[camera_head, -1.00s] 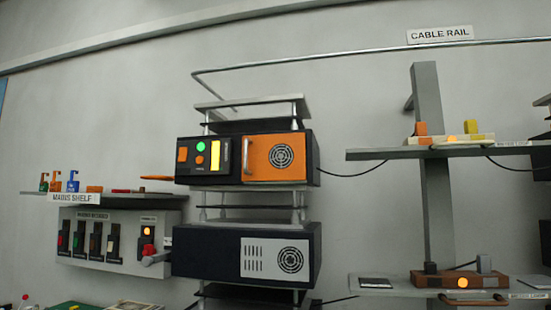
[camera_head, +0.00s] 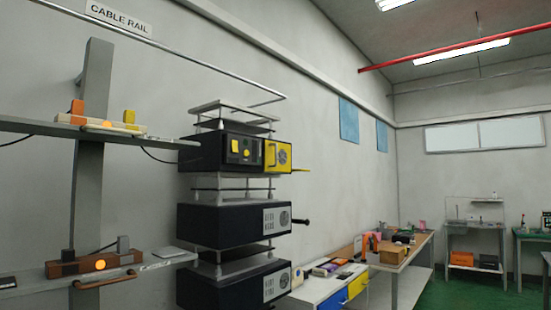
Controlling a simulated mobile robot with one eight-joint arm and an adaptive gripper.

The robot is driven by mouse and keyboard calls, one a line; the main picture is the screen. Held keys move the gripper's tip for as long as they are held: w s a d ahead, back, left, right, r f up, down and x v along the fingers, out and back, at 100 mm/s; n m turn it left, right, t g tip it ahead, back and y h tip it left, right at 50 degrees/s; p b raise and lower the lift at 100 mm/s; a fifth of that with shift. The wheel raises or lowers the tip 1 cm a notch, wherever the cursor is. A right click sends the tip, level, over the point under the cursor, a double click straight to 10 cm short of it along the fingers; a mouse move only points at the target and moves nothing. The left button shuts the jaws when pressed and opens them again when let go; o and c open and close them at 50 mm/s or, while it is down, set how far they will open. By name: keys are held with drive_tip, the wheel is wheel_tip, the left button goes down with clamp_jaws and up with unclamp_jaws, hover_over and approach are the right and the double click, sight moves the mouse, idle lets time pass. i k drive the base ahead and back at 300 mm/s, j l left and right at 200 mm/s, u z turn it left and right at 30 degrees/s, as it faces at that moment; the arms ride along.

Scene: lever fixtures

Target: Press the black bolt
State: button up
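A short black rod with a knob (camera_head: 301,221) sticks out from the right side of the middle dark box (camera_head: 235,225) in the wall stack. It is small, and I cannot tell whether it is the black bolt. No other thing in view is clearly a black bolt. My gripper is not in view.
Above is a dark unit with a yellow door (camera_head: 277,155); another dark box (camera_head: 240,285) is below. Wall shelves (camera_head: 100,130) hold blocks at left. A white cabinet (camera_head: 325,285) and a cluttered bench (camera_head: 407,260) stand at right. Green floor (camera_head: 460,285) shows free room.

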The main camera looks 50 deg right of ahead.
sight(295, 222)
drive_tip(key=z, duration=1.75)
